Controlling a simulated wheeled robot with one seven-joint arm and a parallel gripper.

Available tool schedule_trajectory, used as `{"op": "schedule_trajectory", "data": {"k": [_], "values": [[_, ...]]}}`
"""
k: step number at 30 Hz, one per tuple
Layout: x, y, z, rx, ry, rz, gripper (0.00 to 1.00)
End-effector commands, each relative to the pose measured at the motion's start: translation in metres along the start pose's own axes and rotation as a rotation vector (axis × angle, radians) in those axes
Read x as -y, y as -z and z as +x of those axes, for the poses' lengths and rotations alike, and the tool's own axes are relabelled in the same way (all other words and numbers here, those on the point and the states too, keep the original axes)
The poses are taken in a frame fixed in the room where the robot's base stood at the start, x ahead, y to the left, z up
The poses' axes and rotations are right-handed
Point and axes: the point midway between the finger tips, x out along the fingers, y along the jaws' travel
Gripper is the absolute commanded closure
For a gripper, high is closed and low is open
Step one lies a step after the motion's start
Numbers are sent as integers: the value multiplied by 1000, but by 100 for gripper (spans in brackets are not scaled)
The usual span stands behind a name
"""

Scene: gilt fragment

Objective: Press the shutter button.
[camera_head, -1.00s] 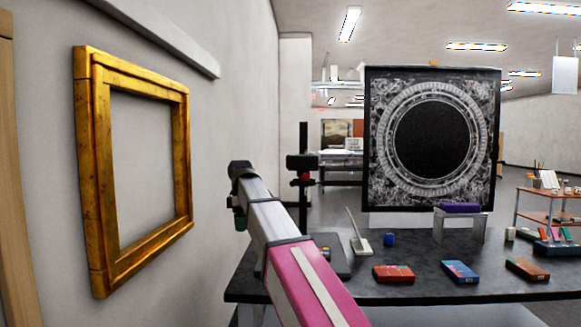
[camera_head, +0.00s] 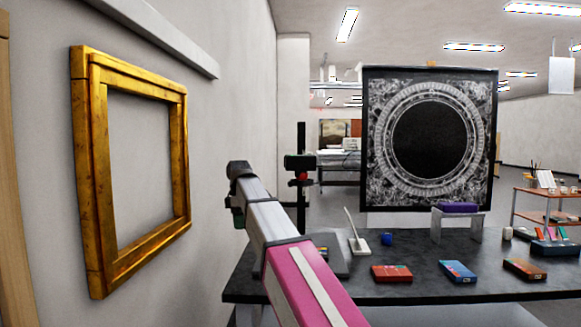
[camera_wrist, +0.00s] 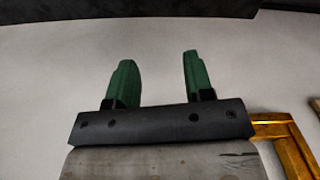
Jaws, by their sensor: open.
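No button shows in the wrist view.
A gilt frame (camera_head: 86,180) hangs on the left wall, and its corner shows in the wrist view (camera_wrist: 292,150). A dark table (camera_head: 420,286) holds several coloured boxes and a small stand with a purple block (camera_head: 460,208). A large black patterned panel (camera_head: 430,195) stands behind it.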

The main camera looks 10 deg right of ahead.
Motion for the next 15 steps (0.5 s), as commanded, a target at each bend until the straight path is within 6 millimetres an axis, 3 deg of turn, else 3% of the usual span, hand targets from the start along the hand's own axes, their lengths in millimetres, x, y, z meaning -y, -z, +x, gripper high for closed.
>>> {"op": "schedule_trajectory", "data": {"k": [1, 4, 15], "values": [[0, 0, 0, 0, 0, 0, 69], [0, 0, 0, 0, 0, 0, 100], [0, 0, 0, 0, 0, 0, 100]]}}
